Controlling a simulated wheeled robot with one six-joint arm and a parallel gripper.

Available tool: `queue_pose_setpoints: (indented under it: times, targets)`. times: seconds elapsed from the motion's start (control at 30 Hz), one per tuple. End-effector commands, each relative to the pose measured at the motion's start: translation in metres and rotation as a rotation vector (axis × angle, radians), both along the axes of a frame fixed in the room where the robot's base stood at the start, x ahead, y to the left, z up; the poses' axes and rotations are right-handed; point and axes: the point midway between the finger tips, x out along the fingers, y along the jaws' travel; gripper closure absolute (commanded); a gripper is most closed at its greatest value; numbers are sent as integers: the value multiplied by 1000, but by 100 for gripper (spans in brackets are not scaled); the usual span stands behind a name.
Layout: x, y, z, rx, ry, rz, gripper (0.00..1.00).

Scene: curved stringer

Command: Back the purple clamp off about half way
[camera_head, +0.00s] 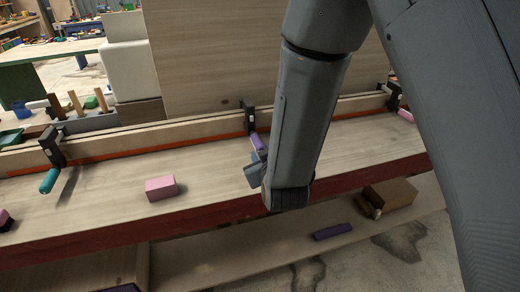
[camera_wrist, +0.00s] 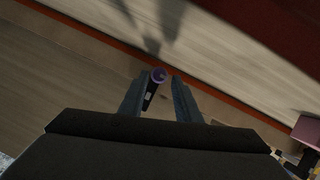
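The purple clamp (camera_head: 250,118) has a dark frame and a purple handle, and it sits on the long wooden strip at the back of the bench. Its handle hangs toward my gripper (camera_head: 255,168), which is just below it in the head view. My arm hides part of the bench to the right.
A teal-handled clamp (camera_head: 49,180) is at left and a pink-handled clamp (camera_head: 404,115) at right on the same strip. A pink block (camera_head: 160,188) lies on the bench. A purple block (camera_head: 332,232) and a brown box (camera_head: 390,195) are below the bench's front edge.

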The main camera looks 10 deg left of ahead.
Motion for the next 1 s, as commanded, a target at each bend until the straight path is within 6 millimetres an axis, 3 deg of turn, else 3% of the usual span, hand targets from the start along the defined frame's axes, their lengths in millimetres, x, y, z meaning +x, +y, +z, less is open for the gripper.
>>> queue_pose_setpoints:
  times: [0.7, 1.0]
  targets:
    - [-56, -33, 0, 0, 0, 1, 70]
    - [-64, -39, 0, 0, -1, 0, 70]
